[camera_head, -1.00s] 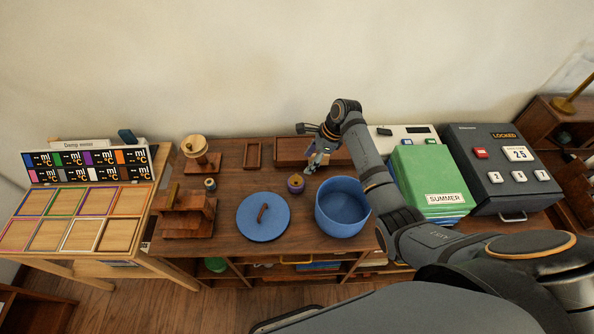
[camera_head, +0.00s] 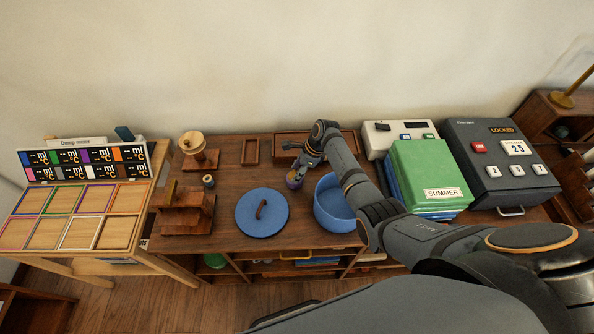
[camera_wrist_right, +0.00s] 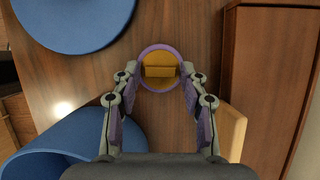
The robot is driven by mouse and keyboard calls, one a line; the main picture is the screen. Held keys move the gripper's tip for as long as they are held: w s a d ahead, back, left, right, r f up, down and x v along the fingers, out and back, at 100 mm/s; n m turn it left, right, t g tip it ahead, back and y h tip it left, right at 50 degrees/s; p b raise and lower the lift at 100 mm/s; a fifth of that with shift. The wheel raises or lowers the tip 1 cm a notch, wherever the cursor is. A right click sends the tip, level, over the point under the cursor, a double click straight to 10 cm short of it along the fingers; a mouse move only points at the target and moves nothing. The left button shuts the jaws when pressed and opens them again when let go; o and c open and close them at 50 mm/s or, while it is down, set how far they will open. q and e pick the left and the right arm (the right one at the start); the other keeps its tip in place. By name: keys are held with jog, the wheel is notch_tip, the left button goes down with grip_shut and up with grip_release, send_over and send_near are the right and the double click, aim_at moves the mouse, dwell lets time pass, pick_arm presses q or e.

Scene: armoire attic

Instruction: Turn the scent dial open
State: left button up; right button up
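The scent dial (camera_head: 294,183) is a small round purple-rimmed piece on the wooden table, between the blue lid and the blue pot. In the right wrist view its ochre top (camera_wrist_right: 160,70) with a raised bar lies just ahead of the fingers. My right gripper (camera_head: 299,172) is over the dial and partly hides it. In the wrist view its two fingers (camera_wrist_right: 160,78) are apart, one at each side of the purple rim; I cannot tell whether they touch it. My left gripper is not in view.
The blue pot (camera_head: 332,215) stands close beside the gripper and the blue lid (camera_head: 252,222) lies to the left. A light wood block (camera_wrist_right: 232,130) is near the right finger. A wooden tray (camera_head: 287,141) is behind.

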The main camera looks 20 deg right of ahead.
jog(key=c, duration=0.7)
jog(key=shift+n, duration=0.3)
jog(key=n, duration=0.1)
jog(key=n+g+b, duration=0.1)
jog(key=shift+w+f+n, duration=0.1)
jog(key=shift+w+n, duration=0.1)
jog(key=shift+n, duration=0.2)
jog(key=n+g+b, duration=0.1)
jog(key=n+b, duration=0.1)
jog(key=shift+w+f+n, duration=0.1)
jog(key=shift+n, duration=0.2)
jog(key=n+g+b, duration=0.1)
jog(key=n+b, duration=0.2)
jog(key=n+g+h+b, duration=0.1)
jog(key=n+b, duration=0.2)
jog(key=n+g+b, duration=0.1)
jog(key=n+b, duration=0.2)
jog(key=shift+w+a+f+h, duration=0.1)
jog(key=shift+w+a+h, duration=0.1)
jog(key=shift+w+h, duration=0.1)
jog(key=shift+a+r+n+g+h+b, duration=0.15)
jog(key=shift+n+g+h+b, duration=0.35)
jog(key=shift+n+b, duration=1.05)
jog(key=shift+r, duration=0.1)
